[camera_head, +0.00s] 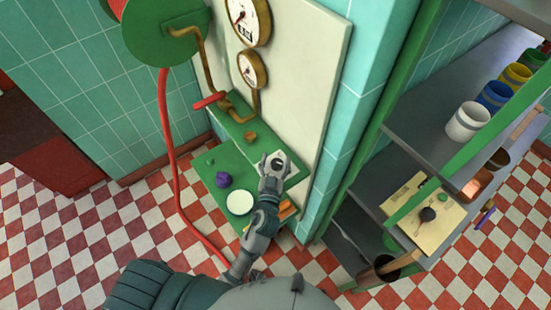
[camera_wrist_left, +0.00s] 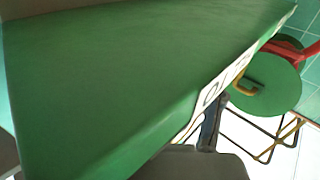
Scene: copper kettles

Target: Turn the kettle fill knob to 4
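My left gripper (camera_head: 274,163) is at the right part of the green two-level console against the wall. A small white patch with dark marks shows around its fingers, and the gripper covers whatever knob is there. I cannot tell whether it touches or grips a knob. In the left wrist view, a broad green surface (camera_wrist_left: 130,70) fills most of the picture. A white strip with black marks (camera_wrist_left: 214,94) runs along its edge, beside a dark grey finger part (camera_wrist_left: 211,125). No number setting is readable. My right gripper is not in view.
The console carries a yellowish knob (camera_head: 250,136), a purple lump (camera_head: 223,180) and a white disc (camera_head: 239,202). Gauges (camera_head: 248,20), a red-handled pipe (camera_head: 209,100) and a red hose (camera_head: 171,170) are nearby. Shelves (camera_head: 428,130) with pots stand right, beyond a tiled wall corner.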

